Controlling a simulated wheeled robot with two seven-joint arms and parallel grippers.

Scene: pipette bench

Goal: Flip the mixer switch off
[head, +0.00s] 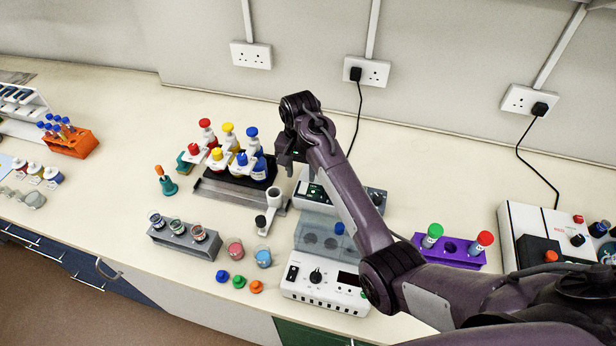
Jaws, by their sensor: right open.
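A white device (322,299) stands at the front middle of the bench. Its sloped front panel has a black rocker switch (292,272) at the left, a black knob (316,276) and a dark display. I cannot tell for sure that this is the mixer, nor which way the rocker is set. My right gripper (285,165) is open and empty, pointing down well behind this panel, beside the rack of bottles. My right arm crosses the view from the lower right and hides part of the devices. My left gripper is not in view.
A bottle rack (226,192), a grey jar rack (184,238) and coloured caps (239,282) lie left. A purple rack (450,251) and a white machine (524,222) stand right.

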